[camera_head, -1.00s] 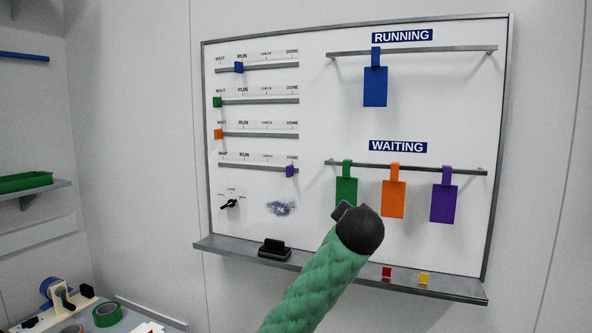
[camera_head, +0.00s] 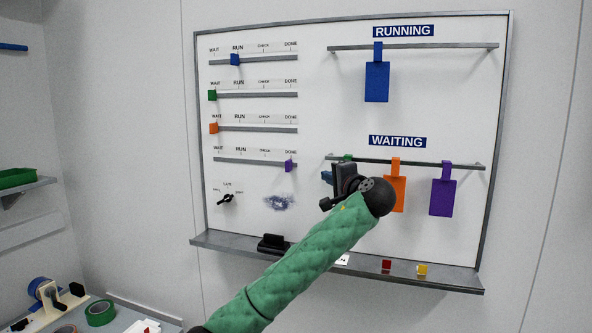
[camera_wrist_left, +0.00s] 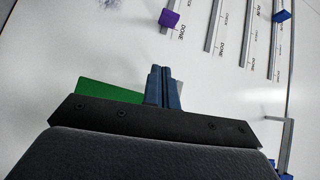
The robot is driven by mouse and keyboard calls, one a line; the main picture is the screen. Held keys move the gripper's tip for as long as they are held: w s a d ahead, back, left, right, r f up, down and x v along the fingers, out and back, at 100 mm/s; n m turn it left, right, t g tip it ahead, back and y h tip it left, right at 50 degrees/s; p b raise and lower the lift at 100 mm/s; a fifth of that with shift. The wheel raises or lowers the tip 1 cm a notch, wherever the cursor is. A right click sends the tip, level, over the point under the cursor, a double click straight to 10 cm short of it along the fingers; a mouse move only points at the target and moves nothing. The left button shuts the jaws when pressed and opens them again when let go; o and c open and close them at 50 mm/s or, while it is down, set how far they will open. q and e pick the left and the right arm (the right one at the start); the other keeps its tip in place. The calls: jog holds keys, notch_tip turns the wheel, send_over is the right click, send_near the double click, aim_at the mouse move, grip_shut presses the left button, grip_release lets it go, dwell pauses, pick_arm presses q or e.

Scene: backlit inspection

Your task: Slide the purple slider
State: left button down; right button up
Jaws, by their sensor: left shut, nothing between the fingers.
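The purple slider (camera_head: 288,166) sits at the DONE end of the lowest rail (camera_head: 240,161) on the whiteboard. In the left wrist view the purple slider (camera_wrist_left: 169,19) shows at the top, beyond my fingertips. My left gripper (camera_head: 326,178) is in front of the board, to the right of the slider and apart from it. Its blue fingers (camera_wrist_left: 162,86) are shut with nothing between them. My left wrist hides most of the green tag. My right gripper is not in view.
Blue (camera_head: 234,60), green (camera_head: 212,95) and orange (camera_head: 213,128) sliders sit on the rails above. An orange tag (camera_head: 398,192) and a purple tag (camera_head: 442,196) hang near my left wrist. A ledge (camera_head: 225,242) runs below the board. A black knob (camera_head: 228,199) is lower left.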

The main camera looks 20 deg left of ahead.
pick_arm(q)
jog(key=m+p, duration=0.1)
send_near(292, 166)
jog(key=w, duration=0.4)
jog(key=shift+d+r, duration=0.1)
jog(key=shift+d, duration=0.05)
jog(key=a, duration=0.3)
jog(key=shift+w+p, duration=0.1)
jog(key=shift+p, duration=0.2)
jog(key=shift+a, duration=0.55)
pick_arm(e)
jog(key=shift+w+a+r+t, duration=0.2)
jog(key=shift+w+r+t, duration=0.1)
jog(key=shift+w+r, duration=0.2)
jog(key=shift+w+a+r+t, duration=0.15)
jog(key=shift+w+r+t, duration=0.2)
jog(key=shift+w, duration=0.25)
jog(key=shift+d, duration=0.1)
